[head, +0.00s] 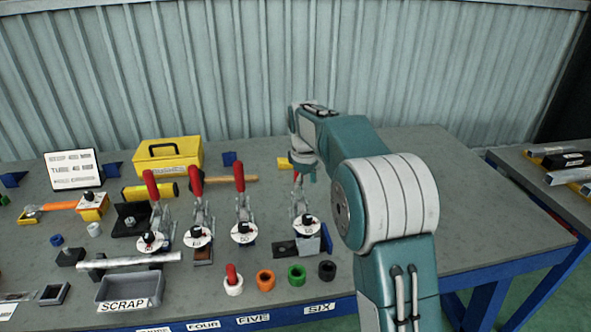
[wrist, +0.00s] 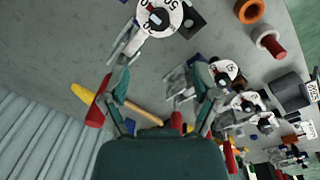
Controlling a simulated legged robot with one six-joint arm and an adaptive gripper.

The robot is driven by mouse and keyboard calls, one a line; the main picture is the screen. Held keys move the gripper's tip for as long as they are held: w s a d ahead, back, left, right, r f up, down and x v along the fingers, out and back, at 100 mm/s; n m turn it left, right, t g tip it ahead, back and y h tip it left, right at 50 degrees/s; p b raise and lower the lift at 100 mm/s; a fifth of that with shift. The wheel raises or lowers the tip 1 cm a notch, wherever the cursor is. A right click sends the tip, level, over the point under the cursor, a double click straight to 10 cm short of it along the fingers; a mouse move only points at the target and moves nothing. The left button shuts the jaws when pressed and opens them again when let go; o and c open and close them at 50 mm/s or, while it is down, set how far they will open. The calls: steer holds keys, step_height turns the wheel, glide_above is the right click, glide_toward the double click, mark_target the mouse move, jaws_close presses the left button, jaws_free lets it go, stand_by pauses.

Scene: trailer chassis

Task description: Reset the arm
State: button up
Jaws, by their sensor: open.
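My teal and grey arm (head: 385,200) reaches over the bench from the right in the head view. Its wrist end stands above the rightmost toggle clamp (head: 300,206); the fingers are mostly hidden there. In the wrist view my gripper (wrist: 165,82) is open, its two teal fingers spread apart with nothing held between them. Beside the left finger is a clamp's red handle (wrist: 97,112), with a white dial (wrist: 158,17) at the top. More clamps with red handles and dials lie beyond the right finger. I cannot tell whether a finger touches a handle.
The grey bench (head: 445,215) is clear right of the arm. A yellow toolbox (head: 168,155), a scrap tray (head: 130,287), coloured rings (head: 265,280) and three other clamps (head: 243,205) crowd the left and middle. A corrugated wall (head: 240,75) stands behind.

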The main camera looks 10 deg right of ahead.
steer(key=s+r+m+t, duration=0.1)
steer(key=s+r+m, duration=0.1)
steer(key=s+r, duration=0.5)
steer(key=s+r+m+t, duration=0.2)
steer(key=s+r, duration=0.1)
steer(key=s, duration=0.8)
steer(key=s+f+m+t, duration=0.1)
steer(key=s+f+m, duration=0.1)
steer(key=s, duration=0.7)
steer(key=s+f+m+t, duration=0.1)
steer(key=s+f+m, duration=0.1)
steer(key=s, duration=0.7)
steer(key=shift+d+m+y, duration=0.3)
steer(key=shift+m, duration=0.1)
